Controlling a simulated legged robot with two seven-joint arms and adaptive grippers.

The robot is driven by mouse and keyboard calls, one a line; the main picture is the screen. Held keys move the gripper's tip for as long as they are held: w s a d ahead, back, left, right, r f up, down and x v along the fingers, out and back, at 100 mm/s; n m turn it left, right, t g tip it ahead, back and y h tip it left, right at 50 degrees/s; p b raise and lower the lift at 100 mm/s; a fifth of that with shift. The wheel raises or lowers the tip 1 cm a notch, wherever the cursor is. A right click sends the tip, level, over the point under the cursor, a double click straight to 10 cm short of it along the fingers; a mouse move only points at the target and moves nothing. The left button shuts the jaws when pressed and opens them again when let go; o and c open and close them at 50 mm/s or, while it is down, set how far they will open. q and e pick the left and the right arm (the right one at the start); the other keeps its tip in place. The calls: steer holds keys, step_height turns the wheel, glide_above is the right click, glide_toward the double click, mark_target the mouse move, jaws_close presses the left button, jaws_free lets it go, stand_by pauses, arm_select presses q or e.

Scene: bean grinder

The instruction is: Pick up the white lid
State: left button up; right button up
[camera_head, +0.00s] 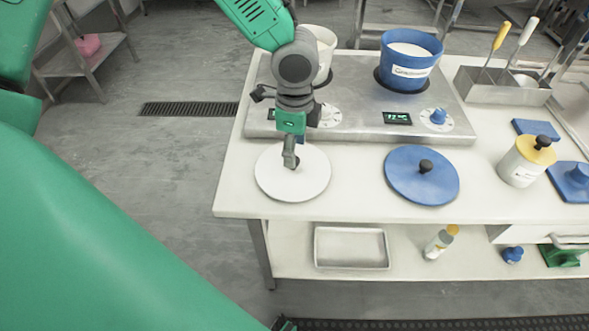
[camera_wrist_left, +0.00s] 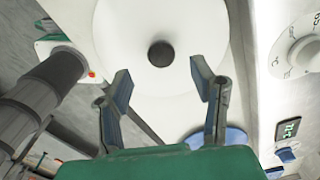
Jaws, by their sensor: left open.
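The white lid (camera_head: 276,183) lies flat on the white table at its front left. Its dark round knob is mostly hidden behind my gripper in the head view. In the left wrist view the white lid (camera_wrist_left: 124,30) fills the upper middle, with its dark knob (camera_wrist_left: 160,54) in full view. My left gripper (camera_head: 291,158) points down over the lid at the knob. In the left wrist view its two fingers (camera_wrist_left: 158,82) are spread wide and empty, with the knob between and beyond the fingertips. My right gripper is not in view.
A steel double cooker (camera_head: 350,122) stands behind the lid, with a white pot (camera_head: 326,45) and a blue pot (camera_head: 405,75). A blue lid (camera_head: 408,188) lies to the right, with bare table between. A white jar (camera_head: 518,168) stands farther right. A tray (camera_head: 352,262) is on the lower shelf.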

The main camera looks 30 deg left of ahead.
mark_target(311, 175)
arm_select(q)
steer(key=shift+d+f, duration=0.15)
steer(key=shift+f, duration=0.45)
steer(key=shift+d+f, duration=0.15)
steer(key=shift+f, duration=0.4)
steer(key=f, duration=0.1)
steer(key=a+f, duration=0.1)
steer(key=f, duration=0.1)
steer(key=shift+w+a+b, duration=0.15)
steer(key=shift+a+b, duration=0.15)
steer(key=shift+a, duration=0.25)
steer(key=shift+d, duration=0.4)
steer(key=c, duration=1)
steer(key=shift+d+r, duration=0.1)
steer(key=shift+d, duration=0.25)
jaws_close()
